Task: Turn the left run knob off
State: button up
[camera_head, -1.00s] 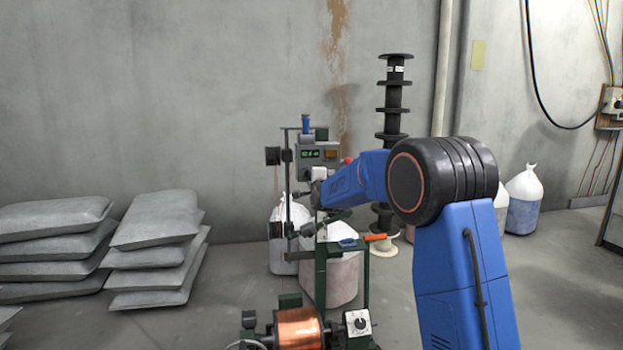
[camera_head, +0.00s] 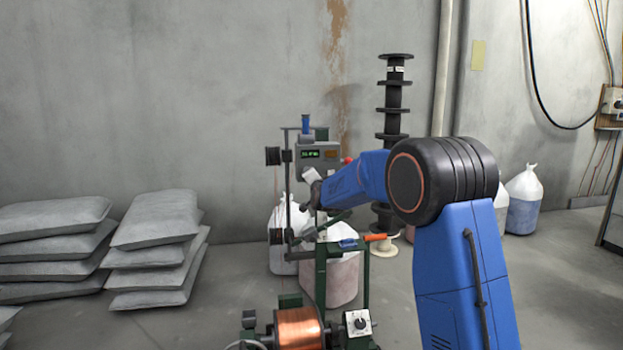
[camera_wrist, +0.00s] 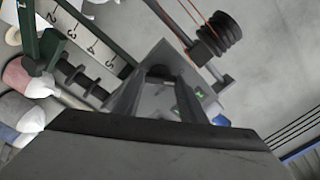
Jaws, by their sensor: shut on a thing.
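The grey control box (camera_head: 318,152) with a green lit display stands on the winding machine in the head view. In the wrist view the box (camera_wrist: 171,60) is turned and lies straight ahead of my gripper (camera_wrist: 158,80). The gripper's two fingers are closed around a dark round knob (camera_wrist: 159,71) on the box face. The fingers hide the knob's sides, and I cannot read its pointer or marks. In the head view my gripper (camera_head: 312,182) is at the lower left of the box, small and partly hidden by machine parts.
A copper spool (camera_head: 298,329) and a white dial plate (camera_head: 358,322) are on the machine below. A stack of black spools (camera_head: 393,100) stands behind my arm. Grey sacks (camera_head: 160,220) are piled at left. Bare floor lies between the sacks and the machine.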

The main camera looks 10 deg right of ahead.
jog(key=shift+f, duration=0.1)
dwell(0.3)
jog(key=o, duration=1.1)
jog(key=shift+c, duration=0.2)
jog(key=shift+s, duration=0.1)
jog(key=s, duration=1.7)
jog(key=shift+s, duration=0.15)
jog(key=s+d+f+n+g, duration=0.2)
jog(key=s+f+n+g, duration=0.1)
jog(key=s, duration=1.5)
jog(key=s+d+f+n+g, duration=0.3)
jog(key=s+f, duration=0.5)
jog(key=s, duration=1)
jog(key=s+d+f+n+g, duration=0.2)
jog(key=s+f+n+g, duration=0.3)
jog(key=s, duration=1.3)
jog(key=shift+s+d+f+g, duration=0.2)
jog(key=shift+s+f+g, duration=0.3)
jog(key=shift+g, duration=0.6)
